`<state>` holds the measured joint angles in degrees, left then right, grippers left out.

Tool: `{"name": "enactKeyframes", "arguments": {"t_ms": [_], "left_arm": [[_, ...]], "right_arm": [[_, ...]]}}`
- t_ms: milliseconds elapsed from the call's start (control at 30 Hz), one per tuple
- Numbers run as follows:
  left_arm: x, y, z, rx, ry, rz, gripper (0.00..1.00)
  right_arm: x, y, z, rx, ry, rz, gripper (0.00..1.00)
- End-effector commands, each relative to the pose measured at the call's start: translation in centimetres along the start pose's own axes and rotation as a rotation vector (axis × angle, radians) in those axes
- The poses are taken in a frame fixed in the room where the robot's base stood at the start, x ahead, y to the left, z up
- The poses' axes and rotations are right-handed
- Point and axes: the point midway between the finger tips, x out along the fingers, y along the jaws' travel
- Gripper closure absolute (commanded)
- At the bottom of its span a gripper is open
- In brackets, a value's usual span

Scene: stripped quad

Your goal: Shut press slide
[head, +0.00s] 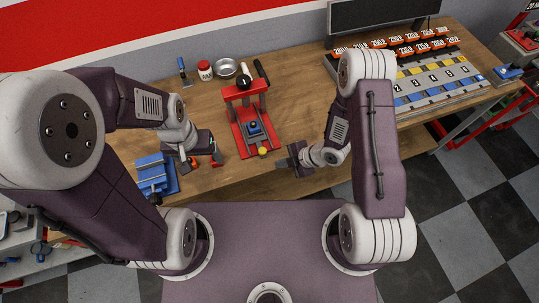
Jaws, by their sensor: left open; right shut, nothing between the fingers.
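The red press (239,98) stands on the wooden bench, its upright frame at the back and its base reaching toward me. A dark slide with a blue part (254,128) sits on the base, in front of the frame. A yellow knob (263,151) is at the near end. My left gripper (205,162) is open and empty, left of the press base and apart from it. My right gripper (284,162) is shut and empty, just right of the yellow knob near the bench's front edge. I cannot tell whether it touches the press.
A blue vise-like fixture (152,172) is at the bench's left front. A rack with orange numbered tags (405,50) is at right. Bare bench lies right of the press.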

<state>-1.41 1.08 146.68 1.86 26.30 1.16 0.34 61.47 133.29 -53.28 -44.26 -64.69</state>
Motion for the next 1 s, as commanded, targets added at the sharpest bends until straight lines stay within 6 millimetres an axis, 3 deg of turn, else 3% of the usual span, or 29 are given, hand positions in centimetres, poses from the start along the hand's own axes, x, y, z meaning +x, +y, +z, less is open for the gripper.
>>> {"name": "enactKeyframes", "arguments": {"t_ms": [167, 333, 500, 833, 1000], "left_arm": [[-1.0, 0.0, -0.1, 0.0, 0.0, 0.0, 0.22], [-2.6, 0.1, -0.3, 0.0, 0.0, 0.0, 0.22], [-3.0, 0.1, -0.3, 0.0, 0.0, 0.0, 0.22], [-2.9, 0.1, -0.3, 0.0, 0.0, 0.0, 0.22], [-2.0, 0.0, -0.2, 0.0, 0.0, 0.0, 0.22]], "right_arm": [[3.7, 0.0, -0.2, -0.002, 0.001, -0.003, 1.0], [4.9, 2.5, -0.2, -0.003, 0.0, 0.003, 1.0], [5.6, 3.5, -0.1, 0.0, -0.001, 0.002, 1.0], [5.8, 3.6, 0.0, 0.001, -0.001, 0.001, 1.0], [6.5, 4.7, 0.3, -0.003, 0.0, 0.005, 1.0]]}}
